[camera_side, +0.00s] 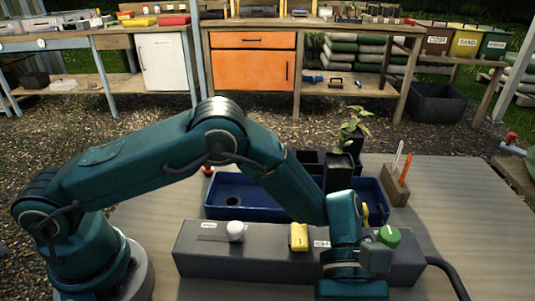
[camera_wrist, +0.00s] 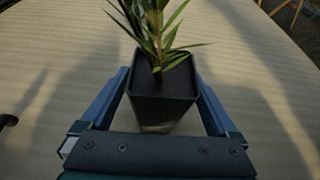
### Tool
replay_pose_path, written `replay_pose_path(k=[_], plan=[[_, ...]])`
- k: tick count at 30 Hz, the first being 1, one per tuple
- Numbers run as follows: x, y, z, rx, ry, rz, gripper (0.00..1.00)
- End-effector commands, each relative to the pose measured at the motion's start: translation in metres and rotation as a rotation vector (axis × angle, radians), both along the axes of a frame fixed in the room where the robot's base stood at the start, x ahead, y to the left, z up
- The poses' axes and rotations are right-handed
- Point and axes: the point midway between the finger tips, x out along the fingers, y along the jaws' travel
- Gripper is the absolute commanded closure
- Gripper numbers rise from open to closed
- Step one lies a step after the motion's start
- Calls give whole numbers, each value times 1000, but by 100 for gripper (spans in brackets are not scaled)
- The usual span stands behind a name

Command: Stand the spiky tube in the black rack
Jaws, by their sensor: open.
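The spiky tube (camera_wrist: 163,100), a square black pot with long narrow green leaves, stands upright on the pale table in the wrist view. My gripper (camera_wrist: 162,85) is open, with one blue finger on each side of the pot. I cannot tell whether either finger touches it. In the side view my wrist is low at the bottom right; the fingers and the spiky tube do not show there. What looks like the black rack (camera_side: 309,159) is behind the blue tray, partly hidden by my arm. A broad-leaved plant in a black tube (camera_side: 339,174) stands beside it.
A blue tray (camera_side: 222,210) lies before the rack. A long grey box (camera_side: 205,262) with a white knob (camera_side: 236,231), yellow switch (camera_side: 298,237) and green button (camera_side: 389,236) runs along the front. A wooden holder (camera_side: 394,190) stands right. The table's right side is clear.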

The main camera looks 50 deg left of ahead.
Motion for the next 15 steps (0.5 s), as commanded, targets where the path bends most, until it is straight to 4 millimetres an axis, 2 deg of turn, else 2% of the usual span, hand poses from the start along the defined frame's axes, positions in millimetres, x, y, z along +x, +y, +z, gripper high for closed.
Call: replay_pose_path(k=[4, 11, 12, 14, 15], plan=[[-7, -6, -4, 2, 1, 1, 5], [-7, -7, -4, 1, 0, 0, 5], [-7, -7, -4, 1, 0, 0, 9], [-7, -7, -4, 2, 1, 1, 32], [-7, -7, -4, 1, 0, 0, 48]])
